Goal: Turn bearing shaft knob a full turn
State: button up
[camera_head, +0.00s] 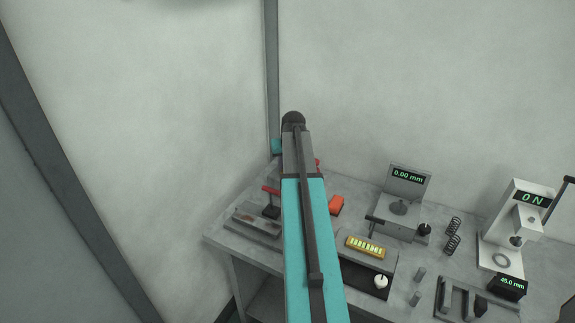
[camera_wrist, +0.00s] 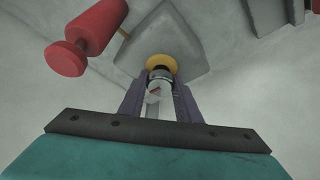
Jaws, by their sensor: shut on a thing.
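In the wrist view, the bearing shaft knob (camera_wrist: 160,75) is a small dark and silver cylinder with a red mark on its near part. It sits in front of a gold ring (camera_wrist: 161,61) on a grey angular block (camera_wrist: 165,35). My gripper (camera_wrist: 159,88) has its two purple fingers on either side of the knob, shut on it. How far the knob is turned cannot be read. In the head view my arm hides the gripper and the knob.
A red cylindrical handle (camera_wrist: 88,35) is close at the upper left in the wrist view. In the head view, the grey bench (camera_head: 222,237) holds a 0.00 mm gauge (camera_head: 408,180), a white ON press (camera_head: 512,225), springs (camera_head: 453,235) and an orange block (camera_head: 336,205).

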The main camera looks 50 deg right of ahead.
dwell(0.3)
jog(key=o, duration=1.1)
jog(key=shift+c, duration=0.2)
jog(key=shift+r, duration=0.1)
jog(key=b+v, duration=0.2)
jog(key=v, duration=1.1)
jog(key=shift+s+r+b, duration=0.15)
jog(key=shift+r+b, duration=0.15)
jog(key=shift+b, duration=0.05)
jog(key=shift+r, duration=0.1)
